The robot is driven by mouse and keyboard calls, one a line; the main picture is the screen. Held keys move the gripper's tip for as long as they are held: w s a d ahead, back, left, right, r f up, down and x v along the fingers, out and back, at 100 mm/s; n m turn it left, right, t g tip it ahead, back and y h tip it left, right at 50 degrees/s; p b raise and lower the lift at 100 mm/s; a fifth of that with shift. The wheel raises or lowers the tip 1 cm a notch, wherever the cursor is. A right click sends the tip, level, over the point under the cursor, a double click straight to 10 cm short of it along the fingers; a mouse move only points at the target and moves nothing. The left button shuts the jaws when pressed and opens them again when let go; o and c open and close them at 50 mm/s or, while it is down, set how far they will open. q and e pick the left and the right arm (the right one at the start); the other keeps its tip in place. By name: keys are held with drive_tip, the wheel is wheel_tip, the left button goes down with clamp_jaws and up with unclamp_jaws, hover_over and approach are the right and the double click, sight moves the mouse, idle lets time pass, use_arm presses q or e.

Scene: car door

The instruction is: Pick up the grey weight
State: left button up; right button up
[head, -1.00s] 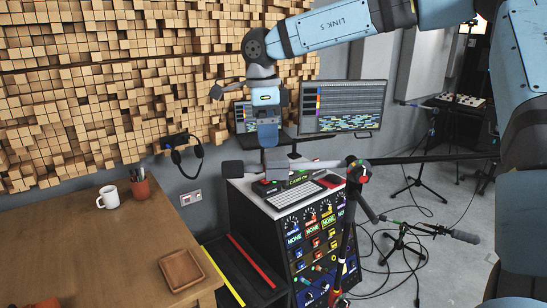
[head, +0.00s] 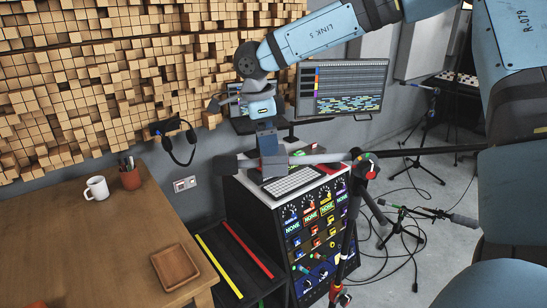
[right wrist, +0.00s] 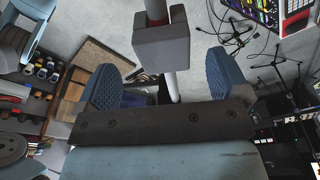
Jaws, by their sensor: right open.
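The grey weight (head: 226,165) is a dark block near the left end of a boom pole, above the mixing rack. In the right wrist view the weight (right wrist: 175,42) shows as a squared grey block on the pole, at the top centre. My right gripper (head: 268,155) points down at the pole, just right of the weight, apart from it in the picture. In the wrist view its fingers (right wrist: 163,70) are spread wide, with the pole between them and nothing gripped. Whether a finger touches the pole cannot be told. My left gripper is not in view.
The rack (head: 318,225) with a keyboard (head: 292,181) on top stands below the boom. Monitors (head: 343,87) are behind. A wooden table (head: 120,245) with a mug (head: 97,187) and a tray (head: 175,267) is at left. Microphone stands (head: 400,222) and cables are at right.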

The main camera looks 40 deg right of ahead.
sight(274, 160)
drive_tip(key=shift+s+d+f, duration=0.15)
drive_tip(key=shift+f, duration=0.35)
drive_tip(key=f, duration=0.1)
drive_tip(key=f+p, duration=0.1)
drive_tip(key=d+f, duration=0.1)
drive_tip(key=shift+s+d+f, duration=0.1)
drive_tip(key=shift+s+f, duration=0.15)
drive_tip(key=shift+f, duration=0.5)
drive_tip(key=shift+r, duration=0.1)
drive_tip(key=shift+c, duration=0.2)
drive_tip(key=c, duration=1.3)
